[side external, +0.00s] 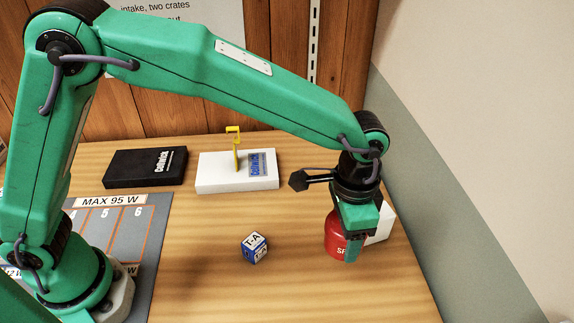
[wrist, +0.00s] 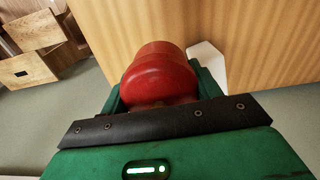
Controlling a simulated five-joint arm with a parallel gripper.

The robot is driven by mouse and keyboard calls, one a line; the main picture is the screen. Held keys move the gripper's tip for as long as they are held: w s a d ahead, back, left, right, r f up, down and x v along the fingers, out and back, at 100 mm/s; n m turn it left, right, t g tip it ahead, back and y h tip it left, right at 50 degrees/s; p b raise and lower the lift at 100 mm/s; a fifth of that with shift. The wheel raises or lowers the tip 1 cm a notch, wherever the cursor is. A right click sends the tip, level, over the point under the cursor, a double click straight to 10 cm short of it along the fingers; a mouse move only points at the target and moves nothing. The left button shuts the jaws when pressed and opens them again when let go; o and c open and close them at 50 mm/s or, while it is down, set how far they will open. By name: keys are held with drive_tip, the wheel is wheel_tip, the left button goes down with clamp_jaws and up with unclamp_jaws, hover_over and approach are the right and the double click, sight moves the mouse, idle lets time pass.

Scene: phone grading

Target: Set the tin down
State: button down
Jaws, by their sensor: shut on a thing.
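The red tin (side external: 335,238) is at the right side of the wooden table, with part of a white label showing. My gripper (side external: 352,247) points down and is shut on the tin, its green jaws on either side. The jaws hide part of the tin in the side view. In the wrist view the tin's red rounded body (wrist: 160,75) sits between the jaws. I cannot tell whether its base touches the table.
A white block (side external: 381,226) stands close behind my gripper. A blue-and-white cube (side external: 255,247) lies left of the tin. Farther back are a white box (side external: 215,184) with a yellow stand (side external: 236,150) and a black box (side external: 135,170). The table (side external: 300,285) is clear in front.

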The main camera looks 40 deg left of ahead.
drive_tip(key=s+d, duration=1.1)
drive_tip(key=d, duration=0.2)
drive_tip(key=w+f, duration=0.2)
drive_tip(key=w, duration=0.2)
drive_tip(key=w+a+f, duration=0.1)
drive_tip(key=w+f, duration=0.1)
drive_tip(key=w, duration=0.2)
drive_tip(key=w+a+f, duration=0.1)
drive_tip(key=w+f, duration=0.1)
drive_tip(key=w, duration=0.2)
drive_tip(key=shift+f, duration=2.45)
drive_tip(key=shift+f, duration=0.15)
drive_tip(key=shift+c, duration=1.8)
unclamp_jaws()
wheel_tip(320, 180, up, 12)
drive_tip(key=shift+r, duration=0.2)
